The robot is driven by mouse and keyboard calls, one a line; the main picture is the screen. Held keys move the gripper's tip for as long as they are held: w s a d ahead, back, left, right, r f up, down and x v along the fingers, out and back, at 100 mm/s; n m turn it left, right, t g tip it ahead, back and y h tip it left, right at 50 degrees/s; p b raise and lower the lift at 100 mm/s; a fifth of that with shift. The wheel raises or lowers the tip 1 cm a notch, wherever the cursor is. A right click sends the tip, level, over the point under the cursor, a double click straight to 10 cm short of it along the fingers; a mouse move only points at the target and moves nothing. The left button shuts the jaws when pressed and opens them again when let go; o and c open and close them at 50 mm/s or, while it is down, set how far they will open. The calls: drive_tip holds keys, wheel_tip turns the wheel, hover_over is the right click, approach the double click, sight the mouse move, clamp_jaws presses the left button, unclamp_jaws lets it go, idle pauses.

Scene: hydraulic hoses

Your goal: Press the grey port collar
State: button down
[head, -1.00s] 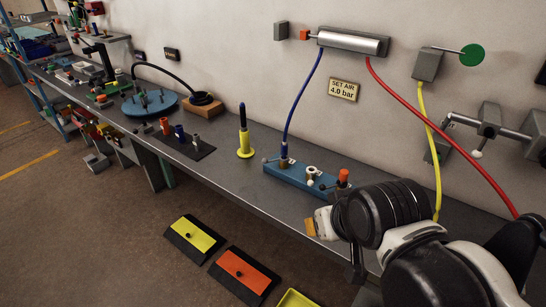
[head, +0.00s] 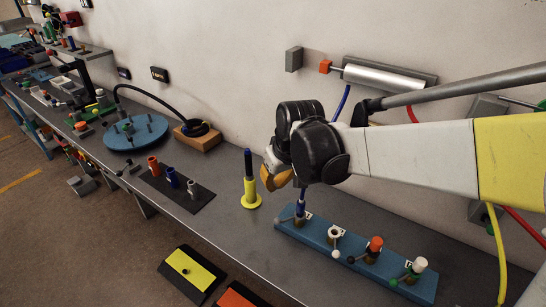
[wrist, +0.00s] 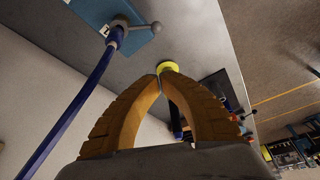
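A blue port block (head: 356,262) lies on the bench with several ports in a row. Its leftmost port holds the blue hose (head: 344,102), and a grey collar with a ball-ended lever (head: 287,219) sits around that hose end. The collar (wrist: 119,32) and blue hose (wrist: 82,108) also show in the wrist view, upper left, apart from my fingers. My gripper (head: 273,183) hangs above the bench by the block's left end. In the wrist view its orange fingers (wrist: 160,74) meet at the tips with nothing between them.
Other ports carry white, orange (head: 375,244) and green parts with ball levers. A yellow stand with a dark blue pin (head: 250,190) stands just left of my gripper. A black mat (head: 180,187) with coloured fittings lies farther left. A cylinder (head: 384,79) is mounted on the wall.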

drive_tip(key=shift+w+a+f, duration=0.15)
drive_tip(key=shift+w, duration=0.15)
wheel_tip(320, 180, down, 10)
drive_tip(key=b, duration=0.5)
drive_tip(key=shift+w, duration=0.1)
drive_tip(key=shift+s+b, duration=0.3)
